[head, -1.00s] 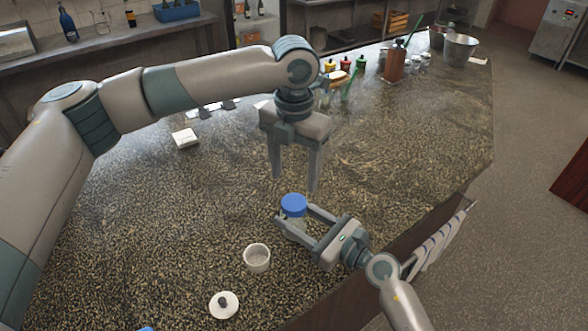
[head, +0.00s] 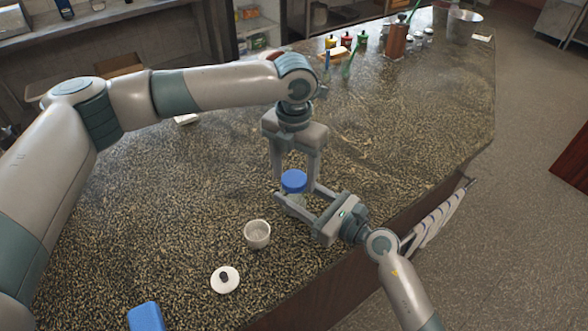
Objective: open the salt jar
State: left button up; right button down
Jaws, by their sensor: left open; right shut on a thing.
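The salt jar is a small clear jar (head: 293,199) with a blue lid (head: 293,181), standing upright on the speckled counter in the middle of the head view. My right gripper (head: 295,199) comes in from the lower right and is shut on the jar's body below the lid. My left gripper (head: 295,180) points straight down above the jar. Its two fingers are open, one on each side of the blue lid; I cannot tell whether they touch it. The lid is on the jar.
A white bowl (head: 257,235) and a white lid with a dark knob (head: 225,279) lie left of the jar. A blue object (head: 146,317) is at the bottom edge. A striped towel (head: 437,218) hangs at the counter's right edge. Bottles and metal buckets (head: 463,25) stand far back.

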pick_arm(q)
jog(key=c, duration=1.1)
